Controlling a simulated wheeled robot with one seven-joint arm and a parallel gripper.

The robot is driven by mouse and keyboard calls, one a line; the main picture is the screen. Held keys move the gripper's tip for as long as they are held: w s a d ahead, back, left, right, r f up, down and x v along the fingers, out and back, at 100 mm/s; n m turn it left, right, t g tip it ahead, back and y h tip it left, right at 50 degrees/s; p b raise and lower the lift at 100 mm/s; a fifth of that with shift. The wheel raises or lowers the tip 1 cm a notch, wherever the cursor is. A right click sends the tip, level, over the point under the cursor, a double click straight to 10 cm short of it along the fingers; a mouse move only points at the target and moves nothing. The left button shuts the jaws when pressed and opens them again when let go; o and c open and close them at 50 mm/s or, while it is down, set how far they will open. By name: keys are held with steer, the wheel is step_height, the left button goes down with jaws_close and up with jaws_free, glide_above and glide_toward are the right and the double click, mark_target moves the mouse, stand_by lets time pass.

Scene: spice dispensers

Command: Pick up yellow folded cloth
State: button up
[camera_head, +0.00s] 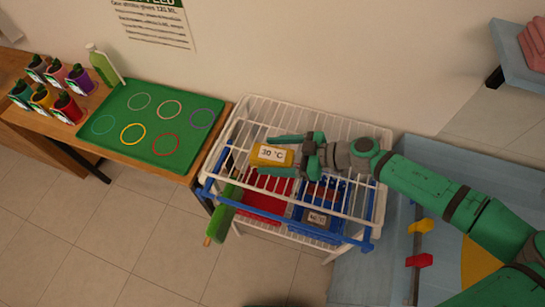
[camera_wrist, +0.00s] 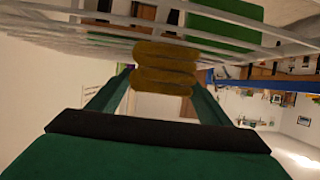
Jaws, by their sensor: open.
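The yellow folded cloth (camera_head: 271,155) carries a white label reading "30 °C" and sits at the white wire rack's top level in the head view. My green gripper (camera_head: 282,154) reaches in from the right, with one finger on the far side of the cloth and one on the near side. In the wrist view the cloth (camera_wrist: 165,68) shows as a folded stack between the tips of my two fingers (camera_wrist: 160,85). The fingers are apart. I cannot tell whether either one touches the cloth.
The white wire rack (camera_head: 345,125) has blue rails and holds a red cloth (camera_head: 262,198) and a blue labelled bin (camera_head: 315,217) lower down. A shelf (camera_head: 520,65) holds pink cloth.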

steer(key=shift+a, duration=0.1)
steer(key=c, duration=1.2)
steer(key=shift+r, duration=0.1)
